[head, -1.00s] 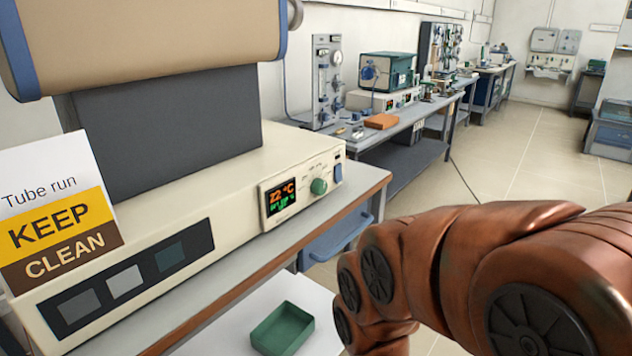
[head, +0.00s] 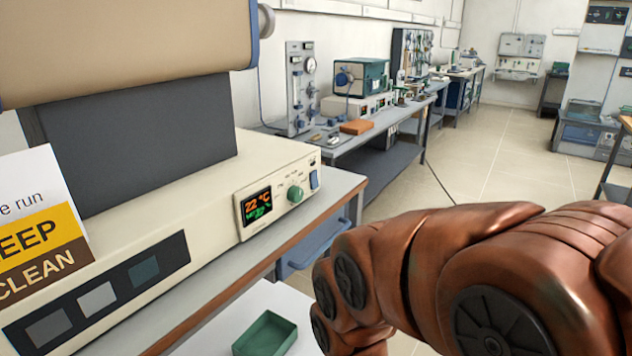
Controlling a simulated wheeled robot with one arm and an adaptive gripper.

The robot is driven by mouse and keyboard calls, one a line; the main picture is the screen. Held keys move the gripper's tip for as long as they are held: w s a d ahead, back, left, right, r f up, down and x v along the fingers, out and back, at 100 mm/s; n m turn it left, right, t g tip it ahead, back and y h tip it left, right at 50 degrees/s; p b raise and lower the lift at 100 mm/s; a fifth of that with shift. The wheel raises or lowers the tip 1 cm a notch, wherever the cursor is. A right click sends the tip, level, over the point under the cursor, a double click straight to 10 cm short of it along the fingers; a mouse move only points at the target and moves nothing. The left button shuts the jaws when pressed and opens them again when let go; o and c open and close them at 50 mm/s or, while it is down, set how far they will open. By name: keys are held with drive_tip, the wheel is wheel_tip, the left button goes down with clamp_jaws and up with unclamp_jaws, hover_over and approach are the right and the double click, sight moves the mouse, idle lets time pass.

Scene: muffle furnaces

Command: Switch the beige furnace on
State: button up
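The beige furnace (head: 120,245) stands on a bench at the left of the head view, with a beige tube body (head: 120,45) above a dark grey block. Its control panel at the right end has a lit display (head: 257,206) reading 22 °C, a green knob (head: 295,194) and a blue switch (head: 315,179). I cannot tell which way the switch is set. My copper-coloured arm fills the lower right, apart from the panel in the picture. My gripper is not in the view.
A sign reading "KEEP CLEAN" (head: 35,230) leans at the furnace's front left. A green tray (head: 265,335) lies on a white surface below the bench edge. A green furnace (head: 362,78) and a brick-coloured block (head: 356,127) stand on a farther bench. Open floor (head: 480,150) lies right.

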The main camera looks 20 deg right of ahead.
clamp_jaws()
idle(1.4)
